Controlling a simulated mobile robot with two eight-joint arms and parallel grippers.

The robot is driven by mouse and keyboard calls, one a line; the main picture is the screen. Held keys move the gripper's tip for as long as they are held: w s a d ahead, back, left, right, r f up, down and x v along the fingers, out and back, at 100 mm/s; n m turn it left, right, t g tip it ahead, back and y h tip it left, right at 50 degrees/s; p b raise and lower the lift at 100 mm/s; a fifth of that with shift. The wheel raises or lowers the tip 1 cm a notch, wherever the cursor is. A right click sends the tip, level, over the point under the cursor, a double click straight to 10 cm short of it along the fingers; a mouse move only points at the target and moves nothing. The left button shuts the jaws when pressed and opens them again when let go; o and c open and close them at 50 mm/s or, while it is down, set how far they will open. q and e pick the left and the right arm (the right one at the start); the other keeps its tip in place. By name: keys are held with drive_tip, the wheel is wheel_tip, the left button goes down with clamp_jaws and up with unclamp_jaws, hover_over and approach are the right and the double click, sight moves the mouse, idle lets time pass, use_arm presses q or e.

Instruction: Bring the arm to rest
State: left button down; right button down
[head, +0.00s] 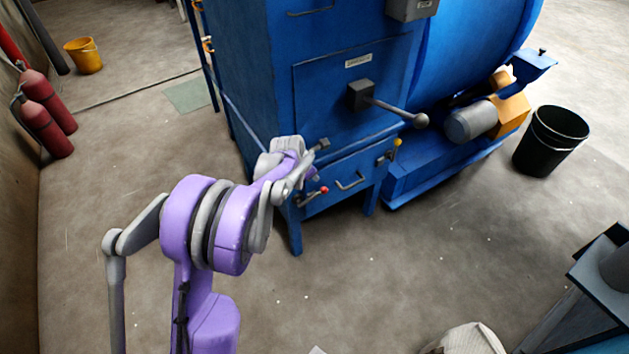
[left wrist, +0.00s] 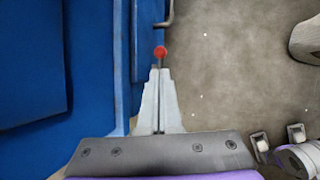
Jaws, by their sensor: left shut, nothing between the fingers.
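My left arm (head: 232,225), purple and grey, reaches in from the lower left of the head view toward the front of the blue machine (head: 300,80). In the left wrist view my left gripper (left wrist: 158,74) is shut and empty, with its two grey fingers together. Its tips appear just below a red-knobbed lever (left wrist: 160,52) in that picture; I cannot tell whether they touch it. The lever's red knob also shows in the head view (head: 324,190), beside the wrist. The fingers are hard to make out in the head view. My right gripper is not in view.
The machine has a ball-ended lever (head: 420,120) and a lower drawer handle (head: 351,182). A black bucket (head: 550,140) stands at right, red extinguishers (head: 45,125) and a yellow bucket (head: 84,55) at left. A pale rounded object (head: 468,340) is at the bottom. The middle floor is clear.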

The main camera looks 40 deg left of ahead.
use_arm(q)
drive_tip(key=shift+s+r, duration=0.2)
drive_tip(key=shift+r, duration=0.55)
drive_tip(key=shift+d, duration=0.1)
